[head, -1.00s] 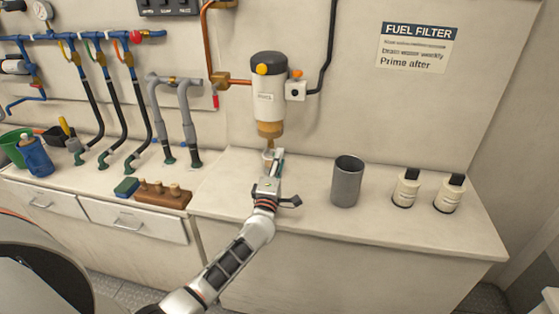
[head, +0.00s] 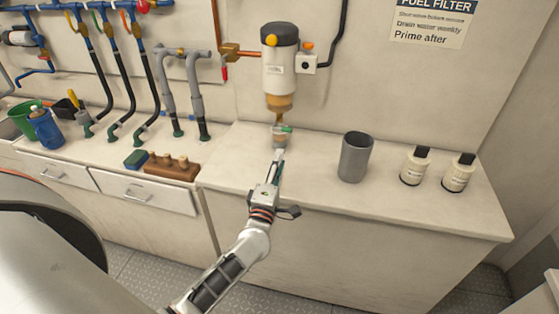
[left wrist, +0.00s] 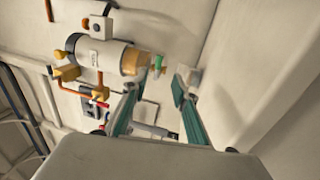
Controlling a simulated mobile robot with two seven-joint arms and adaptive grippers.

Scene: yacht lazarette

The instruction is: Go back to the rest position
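My left gripper (head: 277,163) is just in front of the fuel filter (head: 279,72), low over the front part of the bench top. In the left wrist view its two green-padded fingers (left wrist: 155,90) stand apart with nothing between them. The filter has a white body, black cap and amber bowl, and also shows in that view (left wrist: 98,57). My right gripper is not in view.
A grey metal canister (head: 355,158) and two white bottles with black caps (head: 415,167) (head: 459,174) stand to the right. A brown block with pegs (head: 172,168) and hoses are to the left. The bench front is clear.

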